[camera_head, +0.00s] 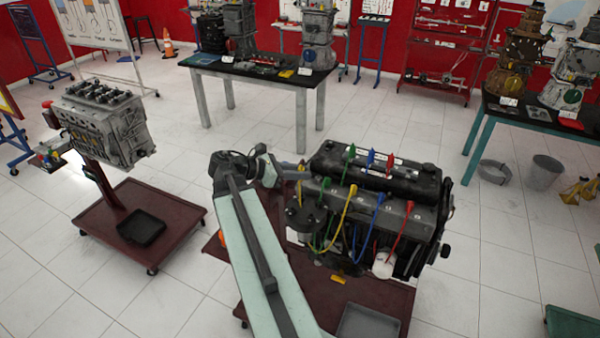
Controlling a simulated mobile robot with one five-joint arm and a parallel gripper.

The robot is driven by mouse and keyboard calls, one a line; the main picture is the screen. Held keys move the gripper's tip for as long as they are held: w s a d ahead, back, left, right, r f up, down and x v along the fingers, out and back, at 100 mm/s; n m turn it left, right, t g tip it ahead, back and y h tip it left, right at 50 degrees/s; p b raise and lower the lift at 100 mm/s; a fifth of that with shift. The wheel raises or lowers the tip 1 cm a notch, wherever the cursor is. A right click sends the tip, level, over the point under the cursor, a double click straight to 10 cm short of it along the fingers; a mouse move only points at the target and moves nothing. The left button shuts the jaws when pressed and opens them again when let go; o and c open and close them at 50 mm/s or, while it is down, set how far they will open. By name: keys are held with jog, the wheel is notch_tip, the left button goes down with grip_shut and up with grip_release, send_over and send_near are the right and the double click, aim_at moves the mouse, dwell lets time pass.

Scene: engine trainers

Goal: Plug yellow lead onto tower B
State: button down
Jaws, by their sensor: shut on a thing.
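The black engine trainer (372,185) stands on a dark red wheeled base at centre. The yellow lead (343,222) has one end upright at the engine's front row and loops down in front of the block. My gripper (300,168) is at the engine's left end, shut on a small yellow piece that looks like the lead's other end. It is above and left of the dark round part with leads near it. Green (350,152), blue (370,158) and red (390,160) ends stand along the top cover. Tower letters are too small to read, so I cannot tell tower B.
Another engine on a stand (105,122) is at left. A table with engines (262,76) is behind, and a teal-framed table (530,108) is at right. A grey bucket (545,172) stands on the floor. Open tiled floor lies between them.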

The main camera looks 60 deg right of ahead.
aim_at(300, 199)
jog(key=shift+f, duration=0.15)
jog(key=shift+f+b, duration=2.7)
jog(key=shift+b, duration=0.1)
jog(key=shift+f+b, duration=0.85)
jog(key=shift+r, duration=0.1)
